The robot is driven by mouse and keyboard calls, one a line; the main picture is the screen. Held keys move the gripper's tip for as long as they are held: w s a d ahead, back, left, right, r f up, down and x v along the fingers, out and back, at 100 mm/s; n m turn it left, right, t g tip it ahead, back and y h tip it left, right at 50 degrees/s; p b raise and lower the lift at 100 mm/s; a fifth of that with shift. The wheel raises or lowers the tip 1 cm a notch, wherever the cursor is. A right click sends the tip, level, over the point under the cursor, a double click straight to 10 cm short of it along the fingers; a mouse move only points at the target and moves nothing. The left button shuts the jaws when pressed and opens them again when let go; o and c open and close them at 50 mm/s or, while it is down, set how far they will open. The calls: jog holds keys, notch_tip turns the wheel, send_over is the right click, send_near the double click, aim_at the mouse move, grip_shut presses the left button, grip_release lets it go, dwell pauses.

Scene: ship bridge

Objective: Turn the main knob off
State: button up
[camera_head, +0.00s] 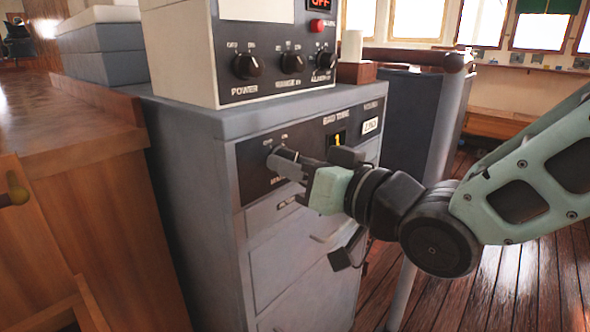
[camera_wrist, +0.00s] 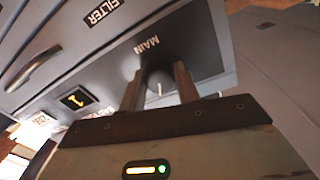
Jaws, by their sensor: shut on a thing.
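The main knob (camera_wrist: 160,84) is a dark round knob with a pale pointer line, on a black panel of the grey cabinet (camera_head: 200,165). In the wrist view the label MAIN is beside it. My gripper (camera_wrist: 158,82) has one finger on each side of the knob and is shut on it. In the head view my gripper (camera_head: 282,162) reaches the panel from the right, and its fingers hide most of the knob. The pointer line is short and partly shaded, so the exact setting is hard to read.
Above stands a cream console with POWER (camera_head: 248,66), RANGE (camera_head: 292,62) and ALARM (camera_head: 325,60) knobs and a red button (camera_head: 318,26). Drawers with handles lie below the panel. A wooden desk (camera_head: 90,180) stands close on the left. A grey post and rail (camera_head: 415,58) are behind.

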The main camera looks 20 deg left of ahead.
jog(key=n+b, duration=1)
jog(key=n, duration=0.1)
jog(key=shift+f, duration=0.15)
dwell(0.5)
jog(key=o, duration=1)
